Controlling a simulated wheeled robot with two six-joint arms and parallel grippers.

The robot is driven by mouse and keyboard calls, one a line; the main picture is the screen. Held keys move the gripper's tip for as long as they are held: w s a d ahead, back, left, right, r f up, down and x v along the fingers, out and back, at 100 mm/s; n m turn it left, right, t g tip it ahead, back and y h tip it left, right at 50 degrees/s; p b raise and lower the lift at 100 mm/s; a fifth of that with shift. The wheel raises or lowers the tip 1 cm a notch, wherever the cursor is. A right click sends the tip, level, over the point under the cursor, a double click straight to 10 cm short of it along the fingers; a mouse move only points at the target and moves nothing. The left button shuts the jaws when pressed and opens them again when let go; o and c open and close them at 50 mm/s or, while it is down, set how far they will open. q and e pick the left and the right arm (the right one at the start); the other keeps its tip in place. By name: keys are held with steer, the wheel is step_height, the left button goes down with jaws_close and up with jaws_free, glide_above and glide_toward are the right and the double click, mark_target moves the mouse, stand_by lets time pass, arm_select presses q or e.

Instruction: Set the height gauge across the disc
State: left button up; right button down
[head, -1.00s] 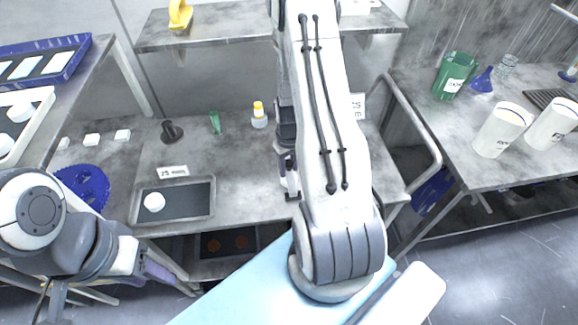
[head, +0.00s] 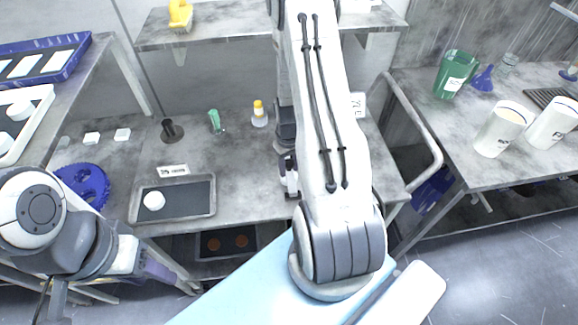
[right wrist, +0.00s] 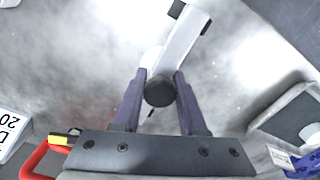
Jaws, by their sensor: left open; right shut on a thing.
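A white round disc (head: 154,200) lies on the dark pad of a grey-rimmed tray (head: 213,211) on the central bench. The tray also shows at the right edge of the right wrist view (right wrist: 285,108). My right gripper (right wrist: 160,90) is shut on the height gauge (right wrist: 182,45), a pale bar with dark ends and a round black part between the fingers. In the head view the gauge (head: 291,184) is small, to the right of the tray and apart from the disc; my arm hides part of that area. My left gripper (head: 168,277) is open, at the lower left, in front of the bench.
A small label card (head: 173,170) stands behind the tray. A dark stand (head: 171,131), a green bottle (head: 215,122) and a yellow-capped bottle (head: 259,114) stand farther back. The bench between tray and gauge is clear.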

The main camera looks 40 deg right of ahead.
steer(key=shift+f, duration=0.4)
stand_by(0.5)
steer(key=shift+c, duration=1.9)
jaws_free()
steer(key=shift+b, duration=0.3)
